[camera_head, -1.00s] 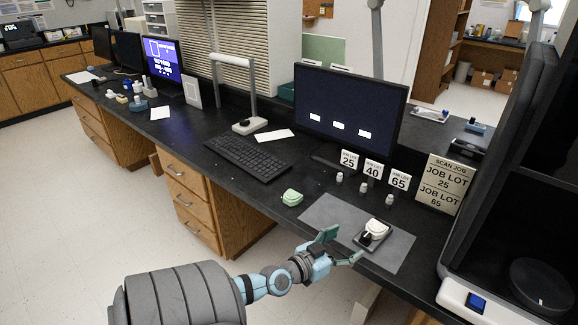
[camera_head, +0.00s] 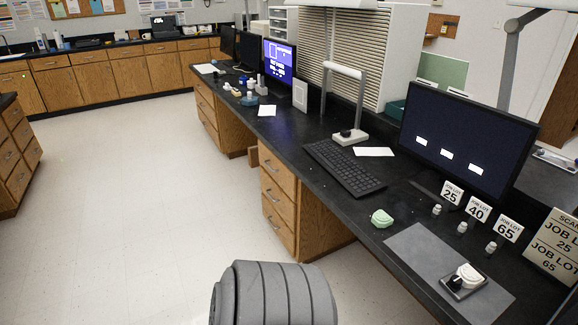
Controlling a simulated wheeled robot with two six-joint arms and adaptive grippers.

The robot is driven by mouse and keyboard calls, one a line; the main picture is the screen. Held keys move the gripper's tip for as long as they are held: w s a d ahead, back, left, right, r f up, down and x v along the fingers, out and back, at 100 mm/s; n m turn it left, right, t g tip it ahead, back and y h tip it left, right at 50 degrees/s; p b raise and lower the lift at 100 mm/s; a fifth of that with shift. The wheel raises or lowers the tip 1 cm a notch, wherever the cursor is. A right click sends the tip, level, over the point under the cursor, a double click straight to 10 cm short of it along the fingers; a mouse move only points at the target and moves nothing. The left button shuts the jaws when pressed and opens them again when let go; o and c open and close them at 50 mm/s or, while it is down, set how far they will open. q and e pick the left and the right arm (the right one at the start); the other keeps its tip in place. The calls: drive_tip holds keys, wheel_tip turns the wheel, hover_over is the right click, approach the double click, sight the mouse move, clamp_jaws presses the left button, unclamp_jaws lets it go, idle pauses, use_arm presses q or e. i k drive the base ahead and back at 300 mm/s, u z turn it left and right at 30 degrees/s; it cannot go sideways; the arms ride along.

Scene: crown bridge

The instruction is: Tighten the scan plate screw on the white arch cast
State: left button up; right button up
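The white arch cast (camera_head: 468,274) sits on a dark scan plate (camera_head: 452,284) at the right end of a grey mat (camera_head: 412,250) on the black bench. A dark knob shows at the front left of the plate, but the screw itself is too small to make out. Neither of my grippers is in the head view.
A green cast (camera_head: 381,218) lies left of the mat. Several small white jars (camera_head: 462,228) stand before the job lot cards 25, 40 and 65. The floor at left is open.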

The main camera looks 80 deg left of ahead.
sight(456, 281)
drive_tip(key=u, duration=4.15)
drive_tip(key=k, duration=0.65)
drive_tip(key=z, duration=1.05)
